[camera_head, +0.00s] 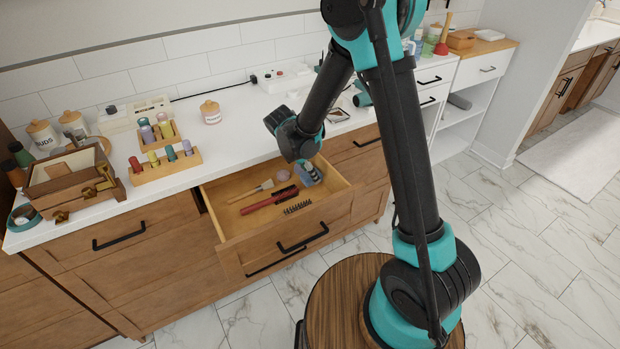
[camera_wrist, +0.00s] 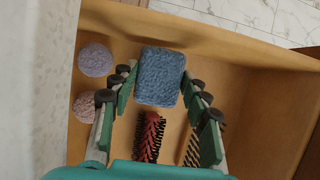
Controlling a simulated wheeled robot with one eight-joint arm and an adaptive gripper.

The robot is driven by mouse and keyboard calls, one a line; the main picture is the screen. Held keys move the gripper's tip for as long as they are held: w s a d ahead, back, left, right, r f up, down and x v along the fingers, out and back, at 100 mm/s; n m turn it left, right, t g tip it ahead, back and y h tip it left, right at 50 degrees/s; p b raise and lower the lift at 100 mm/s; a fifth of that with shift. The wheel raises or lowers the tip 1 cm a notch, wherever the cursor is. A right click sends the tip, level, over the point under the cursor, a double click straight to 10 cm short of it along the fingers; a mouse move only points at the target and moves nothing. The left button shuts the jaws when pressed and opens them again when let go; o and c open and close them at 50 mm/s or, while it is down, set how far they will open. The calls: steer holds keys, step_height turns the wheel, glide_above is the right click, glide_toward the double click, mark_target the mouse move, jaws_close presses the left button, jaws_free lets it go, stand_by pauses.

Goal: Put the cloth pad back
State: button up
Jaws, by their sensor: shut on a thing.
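A blue cloth pad (camera_wrist: 161,76) sits between the fingers of my gripper (camera_wrist: 158,88) in the wrist view. The fingers press on its two sides, and it is seen from above. In the head view my gripper (camera_head: 309,174) reaches down into the right part of the open wooden drawer (camera_head: 232,250). The pad shows there only as a small blue patch, mostly hidden by the gripper and arm. Whether the pad touches the drawer floor I cannot tell.
The drawer also holds a red-handled hairbrush (camera_head: 270,200), a black comb (camera_head: 297,207), a wooden brush (camera_head: 252,190) and round puffs (camera_wrist: 95,59). The white countertop (camera_head: 245,130) above carries bottle racks (camera_head: 165,165), jars and an open wooden box (camera_head: 72,183).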

mark_target(280, 191)
steer(key=shift+f, duration=1.3)
steer(key=o, duration=1.2)
steer(key=shift+f, duration=0.15)
steer(key=shift+a+r, duration=0.1)
steer(key=shift+r, duration=0.3)
steer(key=v, duration=0.2)
steer(key=shift+s+a+r, duration=0.1)
steer(key=shift+r, duration=0.1)
steer(key=s+a, duration=0.2)
steer(key=a, duration=0.1)
steer(key=s+a, duration=0.2)
steer(key=a, duration=0.1)
steer(key=s+a, duration=0.2)
steer(key=a, duration=0.2)
steer(key=shift+s, duration=0.35)
